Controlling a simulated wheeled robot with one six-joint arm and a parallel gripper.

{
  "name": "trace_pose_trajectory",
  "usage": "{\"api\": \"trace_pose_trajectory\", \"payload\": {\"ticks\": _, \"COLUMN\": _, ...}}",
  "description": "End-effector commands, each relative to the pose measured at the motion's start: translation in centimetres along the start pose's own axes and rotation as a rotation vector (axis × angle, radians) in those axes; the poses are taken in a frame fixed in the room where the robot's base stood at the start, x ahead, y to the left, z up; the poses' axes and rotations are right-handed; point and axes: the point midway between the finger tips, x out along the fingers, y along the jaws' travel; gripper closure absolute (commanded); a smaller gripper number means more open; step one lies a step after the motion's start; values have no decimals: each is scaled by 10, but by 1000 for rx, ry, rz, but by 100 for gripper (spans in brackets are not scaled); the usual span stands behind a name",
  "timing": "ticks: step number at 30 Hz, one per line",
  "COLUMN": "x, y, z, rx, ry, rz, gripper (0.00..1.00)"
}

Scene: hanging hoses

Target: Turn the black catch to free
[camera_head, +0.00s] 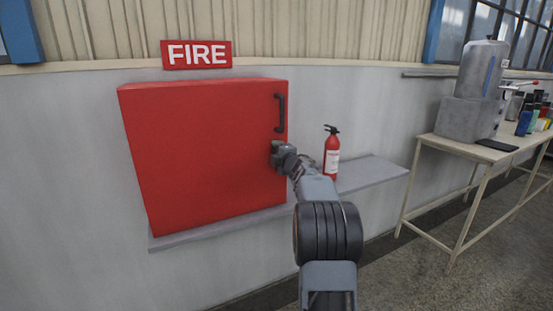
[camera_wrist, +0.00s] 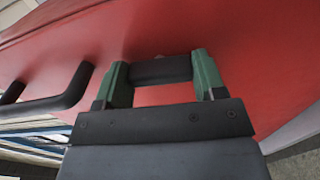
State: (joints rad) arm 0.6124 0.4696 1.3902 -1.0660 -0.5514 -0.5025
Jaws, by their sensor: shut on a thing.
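A red cabinet (camera_head: 200,150) with a shut door hangs on the grey wall under a FIRE sign. The black catch (camera_wrist: 161,70) shows in the wrist view as a short dark bar against the red door. My gripper (camera_wrist: 161,78) is shut on the catch, with one green fingertip at each end of the bar. In the head view my gripper (camera_head: 277,150) is at the right edge of the door and hides the catch. A black handle (camera_head: 280,112) is on the door above it; the handle also shows at the left in the wrist view (camera_wrist: 72,92).
A red fire extinguisher (camera_head: 331,155) stands on the grey ledge (camera_head: 375,172) just right of my gripper. A table (camera_head: 475,148) with a grey machine and several bottles is at the right. The floor before the cabinet is mostly out of view.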

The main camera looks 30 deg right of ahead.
Motion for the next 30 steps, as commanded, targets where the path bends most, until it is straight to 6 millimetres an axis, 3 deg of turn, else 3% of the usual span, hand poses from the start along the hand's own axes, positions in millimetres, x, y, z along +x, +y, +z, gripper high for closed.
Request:
{"api": "trace_pose_trajectory", "payload": {"ticks": 23, "x": 0, "y": 0, "z": 0, "rx": -91, "ry": 1, "rz": -1, "gripper": 60}}
{"api": "trace_pose_trajectory", "payload": {"ticks": 24, "x": 0, "y": 0, "z": 0, "rx": -91, "ry": 1, "rz": -1, "gripper": 34}}
{"api": "trace_pose_trajectory", "payload": {"ticks": 30, "x": 0, "y": 0, "z": 0, "rx": -90, "ry": 1, "rz": -1, "gripper": 15}}
